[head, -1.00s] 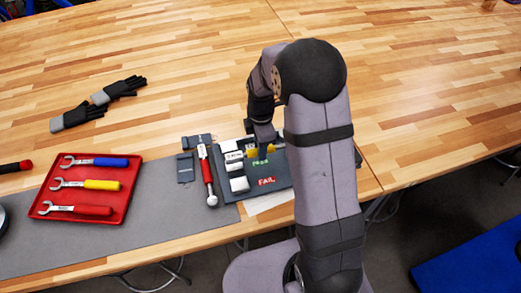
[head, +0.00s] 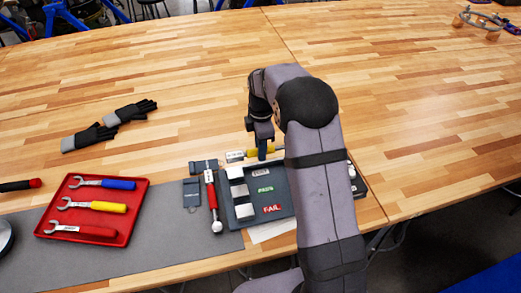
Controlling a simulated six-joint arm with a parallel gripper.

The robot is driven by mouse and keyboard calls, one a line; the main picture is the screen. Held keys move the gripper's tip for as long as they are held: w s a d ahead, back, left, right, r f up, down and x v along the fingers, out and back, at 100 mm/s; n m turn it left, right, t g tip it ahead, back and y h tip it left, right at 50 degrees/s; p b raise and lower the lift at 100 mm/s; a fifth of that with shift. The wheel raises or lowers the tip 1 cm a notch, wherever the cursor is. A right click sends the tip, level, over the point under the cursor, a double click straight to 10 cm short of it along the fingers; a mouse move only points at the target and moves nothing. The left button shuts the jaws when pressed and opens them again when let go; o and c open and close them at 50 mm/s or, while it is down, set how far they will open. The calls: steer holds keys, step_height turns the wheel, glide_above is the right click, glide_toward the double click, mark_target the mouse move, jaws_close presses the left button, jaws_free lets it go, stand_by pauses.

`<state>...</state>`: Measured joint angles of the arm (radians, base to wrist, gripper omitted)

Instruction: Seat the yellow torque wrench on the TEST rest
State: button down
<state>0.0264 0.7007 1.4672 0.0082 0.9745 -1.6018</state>
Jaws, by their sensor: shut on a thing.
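My gripper (head: 262,153) points down and is shut on the yellow torque wrench (head: 251,154). The wrench lies crosswise in the jaws, with its pale labelled end to the left and yellow handle to the right. It appears above the back edge of a dark grey tray (head: 284,209); its height is hard to judge. The tray carries a white label (head: 261,173) too small to read, a green PASS label (head: 264,189) and a red FAIL label (head: 272,209). White blocks (head: 238,191) line its left side. I cannot make out which rest is marked TEST.
A red-handled wrench (head: 212,195) lies left of the tray, near small grey blocks (head: 192,194). A red tray (head: 132,188) with blue, yellow and red wrenches is further left. Gloves (head: 115,124) lie behind it.

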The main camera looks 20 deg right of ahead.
mark_target(260, 173)
steer(key=shift+f, duration=0.15)
steer(key=shift+f+b, duration=1.4)
steer(key=shift+f, duration=0.9)
steer(key=shift+f+b, duration=0.35)
steer(key=shift+f, duration=0.65)
steer(key=shift+s+f, duration=0.15)
steer(key=shift+f, duration=0.2)
